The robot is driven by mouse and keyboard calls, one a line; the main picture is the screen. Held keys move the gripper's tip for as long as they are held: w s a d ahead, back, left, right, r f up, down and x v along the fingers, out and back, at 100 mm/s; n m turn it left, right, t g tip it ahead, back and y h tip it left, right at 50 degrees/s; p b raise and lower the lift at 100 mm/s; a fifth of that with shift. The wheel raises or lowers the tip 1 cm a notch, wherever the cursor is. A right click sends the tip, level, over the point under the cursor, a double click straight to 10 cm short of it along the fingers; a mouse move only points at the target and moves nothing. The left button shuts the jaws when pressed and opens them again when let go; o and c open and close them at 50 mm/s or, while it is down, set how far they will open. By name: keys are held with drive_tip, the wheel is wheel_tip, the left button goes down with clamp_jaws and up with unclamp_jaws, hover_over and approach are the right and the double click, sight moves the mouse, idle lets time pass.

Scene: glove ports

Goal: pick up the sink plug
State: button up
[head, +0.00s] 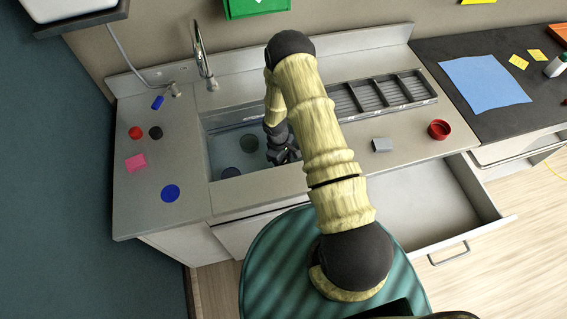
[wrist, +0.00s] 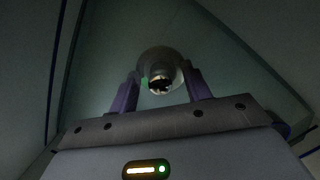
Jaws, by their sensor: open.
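My gripper (head: 283,155) reaches down into the sink basin (head: 217,155). In the wrist view my gripper (wrist: 162,78) is open, with its two purple fingers apart. A round grey thing (wrist: 150,58) with a shiny, dark middle shows between and just beyond the fingertips. It may be the sink plug or the drain; I cannot tell which, nor whether a finger touches it. In the head view two dark round shapes show in the basin, a greenish one (head: 249,143) left of my gripper and a smaller one (head: 231,172) nearer the front. Which is the plug is unclear.
A tap (head: 203,60) stands behind the basin. A slotted grey rack (head: 375,92) lies right of it. A red cup (head: 439,129) stands right. An open drawer (head: 430,200) juts out in front.

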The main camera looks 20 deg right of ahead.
idle(0.3)
clamp_jaws()
drive_tip(key=shift+r, duration=0.1)
wheel_tip(320, 180, up, 10)
drive_tip(key=shift+f+b, duration=0.1)
drive_tip(key=shift+b, duration=1.1)
